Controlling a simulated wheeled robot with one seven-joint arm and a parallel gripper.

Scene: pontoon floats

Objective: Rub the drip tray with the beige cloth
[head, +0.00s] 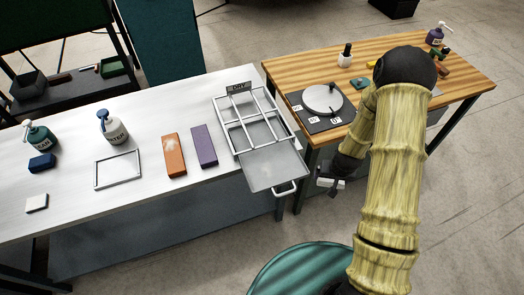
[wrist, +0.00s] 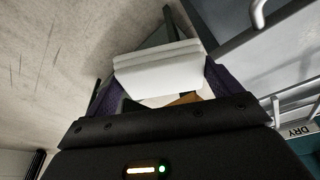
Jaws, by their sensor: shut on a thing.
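The drip tray (head: 272,168) is a flat grey tray pulled out from under a metal rack (head: 240,128), with its handle (head: 285,188) reaching past the white table's front right edge. My gripper (head: 329,180) is just right of the tray, apart from it, beyond the table edge. It is shut on a pale, off-white folded piece, which I take for the beige cloth (head: 330,184). In the wrist view the cloth (wrist: 158,72) spans between the fingers. Part of the tray's handle (wrist: 258,14) shows at the upper right there.
A wooden table (head: 290,72) with a round plate (head: 322,99) stands behind. A green round seat (head: 300,272) is at the front.

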